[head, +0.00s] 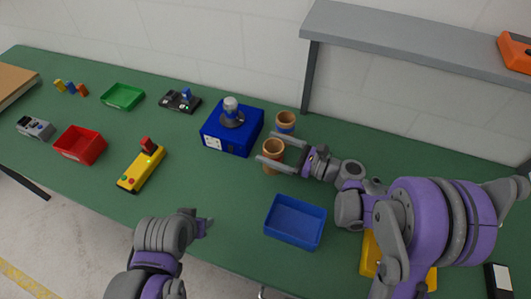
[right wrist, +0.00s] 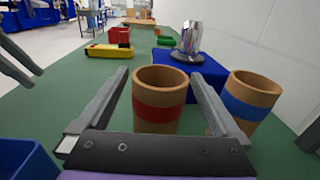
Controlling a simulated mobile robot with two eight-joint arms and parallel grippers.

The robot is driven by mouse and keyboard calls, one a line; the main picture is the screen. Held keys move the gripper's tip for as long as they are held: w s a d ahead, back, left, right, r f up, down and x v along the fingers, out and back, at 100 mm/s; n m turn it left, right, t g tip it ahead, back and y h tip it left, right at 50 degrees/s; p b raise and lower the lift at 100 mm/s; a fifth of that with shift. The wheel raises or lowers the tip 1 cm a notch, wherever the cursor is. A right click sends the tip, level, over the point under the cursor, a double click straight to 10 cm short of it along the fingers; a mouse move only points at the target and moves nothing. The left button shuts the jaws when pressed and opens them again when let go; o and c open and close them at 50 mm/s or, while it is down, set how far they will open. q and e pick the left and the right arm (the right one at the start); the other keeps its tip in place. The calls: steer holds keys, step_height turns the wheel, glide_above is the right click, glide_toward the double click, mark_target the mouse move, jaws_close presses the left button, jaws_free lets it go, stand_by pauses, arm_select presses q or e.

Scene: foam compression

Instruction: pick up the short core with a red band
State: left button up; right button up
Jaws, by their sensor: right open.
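The short core with a red band (right wrist: 160,98) is a brown open-topped cylinder standing upright on the green table. In the right wrist view it stands between the two fingers of my right gripper (right wrist: 160,100), which is open around it. In the head view the same core (head: 272,157) sits between the fingers of the right gripper (head: 272,150); its band is hard to see there. My left gripper (head: 205,224) is low in the head view, away from the core. Its fingers are too unclear to tell open from shut.
A core with a blue band (right wrist: 248,100) stands close on the right in the wrist view. A blue machine (head: 231,128) stands behind. A blue bin (head: 295,222) is in front. A yellow control box (head: 141,169), red bin (head: 80,145) and green tray (head: 122,97) lie left.

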arm_select(q)
steer(key=shift+a, duration=0.1)
arm_select(e)
steer(key=shift+a, duration=0.1)
steer(key=shift+d, duration=0.2)
steer(key=shift+c, duration=0.3)
arm_select(q)
steer(key=shift+d, duration=0.25)
arm_select(e)
steer(key=shift+c, duration=1.1)
steer(key=c, duration=1)
arm_select(q)
steer(key=shift+a, duration=0.1)
